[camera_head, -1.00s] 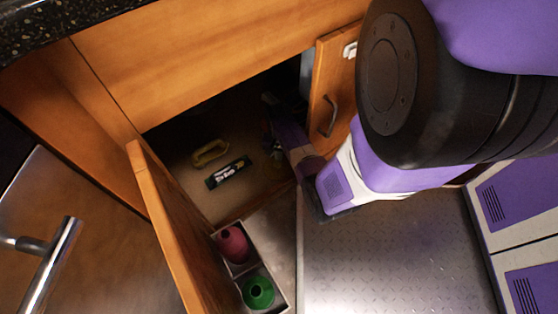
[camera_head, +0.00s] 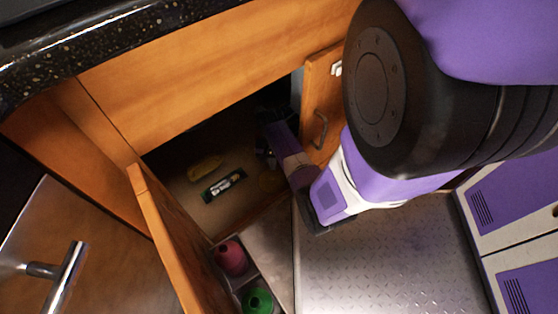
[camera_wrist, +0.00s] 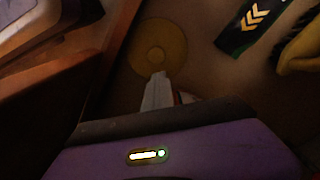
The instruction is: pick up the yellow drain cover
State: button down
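The yellow drain cover (camera_wrist: 158,50) is a flat round disc with a raised centre. It lies on the dark cabinet floor at the upper middle of the wrist view. The gap between the fingers and any contact with the disc are unclear. In the head view the gripper is small and dark.
A black tube with yellow chevrons (camera_wrist: 252,24) and a yellow object (camera_wrist: 302,48) lie right of the disc in the wrist view. The open left door (camera_head: 172,240) and right door (camera_head: 322,105) flank the opening. A red bottle (camera_head: 232,257) and green bottle (camera_head: 257,302) stand in front.

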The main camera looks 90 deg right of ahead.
notch_tip(320, 180, up, 16)
jog(key=p, duration=0.7)
jog(key=shift+f, duration=0.1)
jog(key=shift+c, duration=2.2)
grip_release()
jog(key=shift+d, duration=0.1)
